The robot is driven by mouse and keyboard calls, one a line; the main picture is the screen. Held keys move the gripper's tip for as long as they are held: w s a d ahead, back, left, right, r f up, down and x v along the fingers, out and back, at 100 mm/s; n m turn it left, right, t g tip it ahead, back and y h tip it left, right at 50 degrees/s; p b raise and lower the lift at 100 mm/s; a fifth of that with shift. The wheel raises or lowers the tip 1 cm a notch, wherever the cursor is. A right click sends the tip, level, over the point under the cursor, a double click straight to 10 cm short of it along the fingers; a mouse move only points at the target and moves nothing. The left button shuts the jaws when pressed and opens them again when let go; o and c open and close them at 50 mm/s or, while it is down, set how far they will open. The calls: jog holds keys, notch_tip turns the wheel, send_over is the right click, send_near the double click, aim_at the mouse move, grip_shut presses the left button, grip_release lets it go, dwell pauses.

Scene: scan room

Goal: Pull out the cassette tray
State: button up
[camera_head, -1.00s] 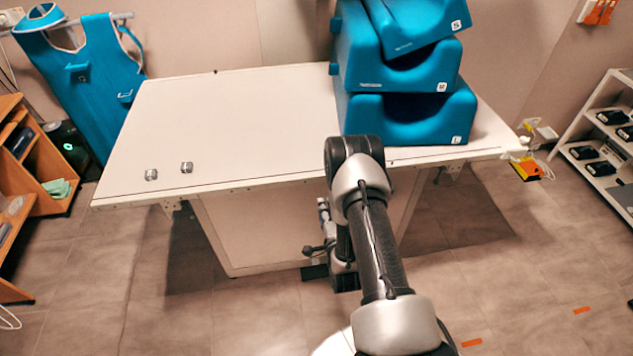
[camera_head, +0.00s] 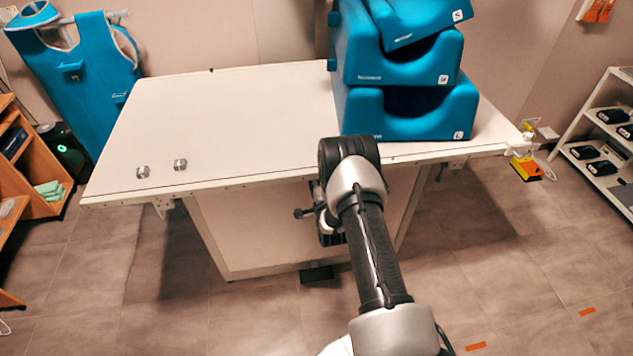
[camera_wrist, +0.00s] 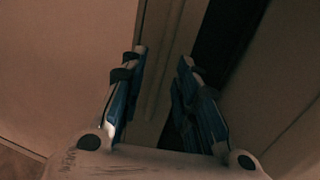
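The cassette tray cannot be told apart with certainty in either view. The imaging table (camera_head: 235,115) stands in front of me, with a pale panel (camera_head: 255,228) below its top. In the wrist view my gripper (camera_wrist: 163,57) is open, its two blue-lined fingers apart with nothing held between them. A pale ridged strip (camera_wrist: 160,65) runs beyond the fingers, beside a dark gap (camera_wrist: 218,45). I cannot tell whether a finger touches the strip. In the head view my arm hides most of the gripper, below the table's front edge.
Stacked blue positioning cushions (camera_head: 410,112) stand on the table's right part. Two small metal knobs (camera_head: 143,172) (camera_head: 180,165) sit at its left front. A blue apron (camera_head: 85,80) hangs at left. Shelves (camera_head: 600,165) stand at right.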

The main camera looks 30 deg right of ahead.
jog(key=shift+c, duration=0.5)
grip_shut()
